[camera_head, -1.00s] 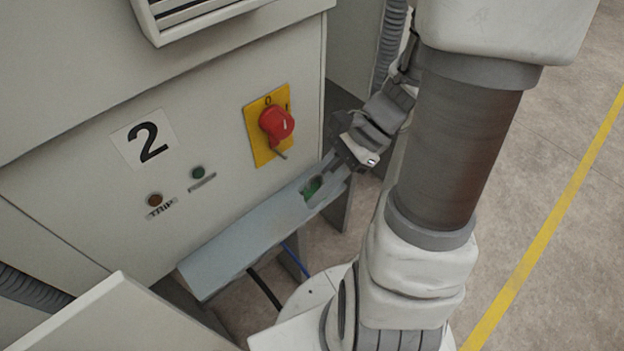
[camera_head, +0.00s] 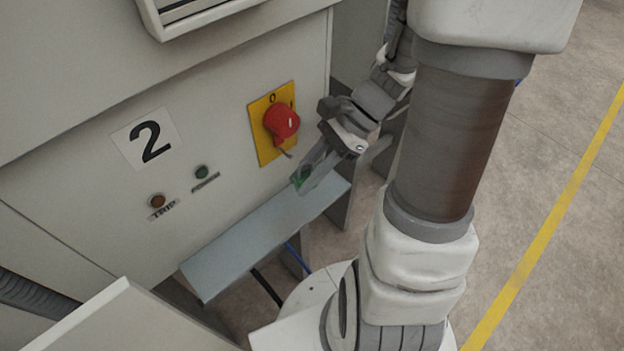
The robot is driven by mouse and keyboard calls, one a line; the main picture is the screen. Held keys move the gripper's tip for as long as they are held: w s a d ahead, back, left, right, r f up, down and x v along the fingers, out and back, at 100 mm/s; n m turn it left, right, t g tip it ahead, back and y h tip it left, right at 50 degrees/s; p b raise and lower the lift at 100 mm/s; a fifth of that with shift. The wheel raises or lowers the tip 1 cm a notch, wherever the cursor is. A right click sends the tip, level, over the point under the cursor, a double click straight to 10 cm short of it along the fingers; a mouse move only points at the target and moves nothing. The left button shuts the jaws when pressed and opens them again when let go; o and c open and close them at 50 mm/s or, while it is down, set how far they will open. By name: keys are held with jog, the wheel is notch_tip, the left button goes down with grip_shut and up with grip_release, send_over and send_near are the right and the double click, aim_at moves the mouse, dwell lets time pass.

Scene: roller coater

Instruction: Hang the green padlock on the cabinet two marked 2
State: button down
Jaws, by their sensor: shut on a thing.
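The cabinet marked 2 (camera_head: 75,150) fills the left, with its number label (camera_head: 148,145) at the middle. Its red rotary switch (camera_head: 281,123) sits on a yellow plate (camera_head: 264,148), with a small metal lever at its lower edge. My gripper (camera_head: 307,178) is shut on the green padlock (camera_head: 301,177), which shows only in part between the fingers. It holds the padlock above the far end of the grey shelf, below and slightly right of the switch. The padlock appears apart from the switch. Its shackle cannot be made out.
The grey shelf (camera_head: 255,230) juts out below the cabinet front and looks empty. Two indicator lamps, one orange-brown (camera_head: 157,201) and one green (camera_head: 201,171), sit left of the switch. A pale panel (camera_head: 110,320) stands at the lower left.

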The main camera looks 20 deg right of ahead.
jog(key=w, duration=0.1)
jog(key=w+a, duration=0.1)
jog(key=w, duration=0.1)
jog(key=w+f+b, duration=0.1)
jog(key=w, duration=0.1)
jog(key=shift+a, duration=0.3)
jog(key=shift+w+a+f, duration=0.1)
jog(key=shift+f, duration=0.15)
dwell(0.7)
jog(key=c, duration=0.7)
grip_release()
jog(key=shift+o, duration=0.2)
jog(key=shift+r, duration=0.1)
